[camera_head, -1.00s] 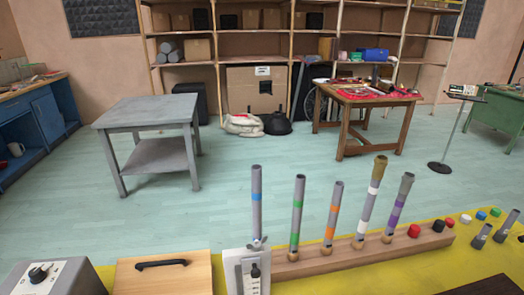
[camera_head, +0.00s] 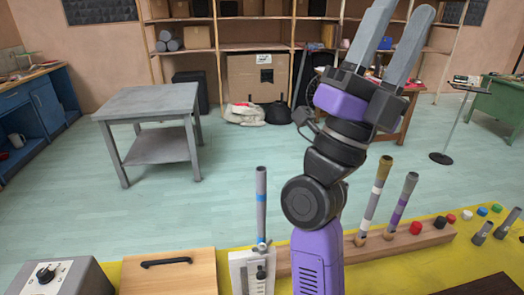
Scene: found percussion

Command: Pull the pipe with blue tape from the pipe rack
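The grey pipe with blue tape (camera_head: 261,212) stands upright at the left end of the wooden pipe rack (camera_head: 404,243), just behind a white panel. My gripper (camera_head: 404,12) is raised high at the upper right, fingers pointing up, spread apart with nothing between them. It is well above and to the right of the blue-taped pipe. My purple and black arm stands in front of the rack's middle and hides the pipes with green and orange tape. A pipe with white tape (camera_head: 375,195) and one with purple tape (camera_head: 402,203) stand to its right.
The white panel (camera_head: 247,271) with a dark lever stands at the rack's left end. A wooden lid with a black handle (camera_head: 167,262) and a grey box with a knob (camera_head: 62,278) lie further left. Short pipes (camera_head: 482,232) and coloured caps are at right.

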